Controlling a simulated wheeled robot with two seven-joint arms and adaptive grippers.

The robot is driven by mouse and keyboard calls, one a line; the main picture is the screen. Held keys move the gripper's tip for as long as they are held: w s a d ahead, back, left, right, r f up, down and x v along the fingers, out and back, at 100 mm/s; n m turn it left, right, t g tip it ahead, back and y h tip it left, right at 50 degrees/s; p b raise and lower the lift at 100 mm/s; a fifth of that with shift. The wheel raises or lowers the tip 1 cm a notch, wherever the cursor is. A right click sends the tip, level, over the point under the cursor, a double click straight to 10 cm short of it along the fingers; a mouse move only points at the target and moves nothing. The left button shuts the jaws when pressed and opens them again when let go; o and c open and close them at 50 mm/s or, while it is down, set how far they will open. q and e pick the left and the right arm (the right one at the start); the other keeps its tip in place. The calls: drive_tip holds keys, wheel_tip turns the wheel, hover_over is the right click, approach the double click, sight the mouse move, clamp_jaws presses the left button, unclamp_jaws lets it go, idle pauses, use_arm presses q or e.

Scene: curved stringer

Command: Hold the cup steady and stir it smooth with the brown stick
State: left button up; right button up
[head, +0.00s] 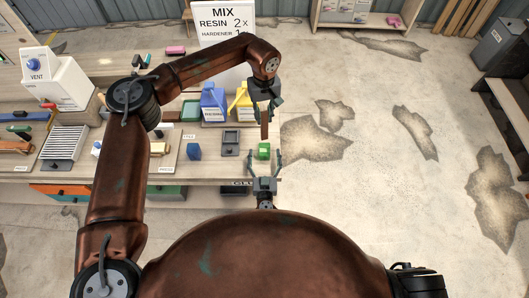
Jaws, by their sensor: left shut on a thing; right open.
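A small green cup (263,151) stands near the front right edge of the workbench. My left gripper (264,106) is above it, pointing down and shut on the brown stick (264,126). The stick hangs upright; its lower end is just above or behind the cup, and I cannot tell whether it is inside. My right gripper (264,160) is open in front of the cup, its fingers spread to the cup's left and right. I see no clear contact between them and the cup. The inside of the cup is too small to make out.
On the workbench (222,176), a blue container (213,104) and a yellow one (243,103) stand behind the cup. A mix-ratio sign (223,24) stands behind. Open floor lies right.

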drive_tip(key=shift+s, duration=0.8)
drive_tip(key=s, duration=1.2)
